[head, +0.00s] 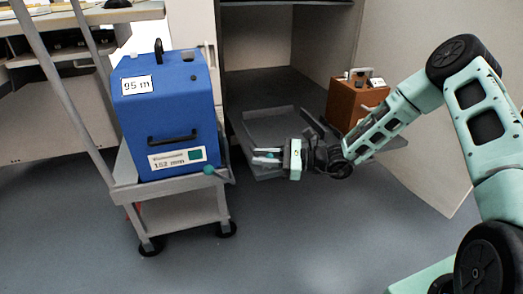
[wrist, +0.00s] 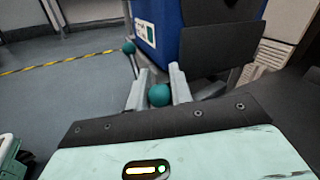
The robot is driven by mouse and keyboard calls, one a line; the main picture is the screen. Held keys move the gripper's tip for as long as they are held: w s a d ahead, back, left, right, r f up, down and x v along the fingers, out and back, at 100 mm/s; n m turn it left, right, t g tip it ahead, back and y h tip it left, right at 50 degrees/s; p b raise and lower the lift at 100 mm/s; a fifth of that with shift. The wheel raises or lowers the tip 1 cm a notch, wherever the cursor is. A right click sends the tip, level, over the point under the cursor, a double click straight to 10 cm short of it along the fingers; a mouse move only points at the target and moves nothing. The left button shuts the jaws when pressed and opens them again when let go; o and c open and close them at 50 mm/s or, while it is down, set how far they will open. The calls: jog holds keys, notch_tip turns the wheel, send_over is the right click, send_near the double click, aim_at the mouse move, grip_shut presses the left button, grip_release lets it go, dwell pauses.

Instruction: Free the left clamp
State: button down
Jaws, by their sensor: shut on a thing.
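A blue case (head: 165,115) with black handles and white labels stands on a grey cart (head: 165,195); the case also shows in the wrist view (wrist: 196,12). One clamp lever with a teal knob (head: 209,171) is at the cart's front right corner; this knob is at upper left in the wrist view (wrist: 128,47). My gripper (head: 266,156) is right of the cart, its fingers pointing left. In the wrist view my gripper (wrist: 158,88) is shut on a second teal knob (wrist: 159,96). I cannot tell which knob belongs to the left clamp.
A brown case (head: 352,103) stands behind my arm at the cabinet. A grey tray (head: 268,122) lies inside the open cabinet, behind my gripper. A desk (head: 90,15) is behind the cart. The grey floor in front is clear.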

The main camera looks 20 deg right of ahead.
jog(key=n+g+p, duration=0.1)
jog(key=n+g+y+p, duration=0.1)
jog(key=g, duration=0.1)
jog(key=shift+d+r+g, duration=0.15)
jog(key=shift+d+g, duration=0.15)
jog(key=shift+d, duration=0.1)
jog(key=shift+d+f+n+g+y+p, duration=0.1)
jog(key=shift+d+n+g+p, duration=0.15)
jog(key=shift+n+g, duration=0.45)
jog(key=shift+d+f+n+g+y+p, duration=0.1)
jog(key=shift+n+g+p, duration=0.3)
jog(key=shift+g, duration=0.55)
jog(key=shift+d+n+g+y+p, duration=0.1)
jog(key=shift+d+n+g+p, duration=0.15)
jog(key=shift+n+g, duration=0.5)
jog(key=c, duration=1.3)
grip_release()
jog(key=shift+o, duration=0.2)
jog(key=w+d+p, duration=0.1)
jog(key=d+p, duration=0.4)
jog(key=d, duration=1.2)
jog(key=shift+d, duration=0.15)
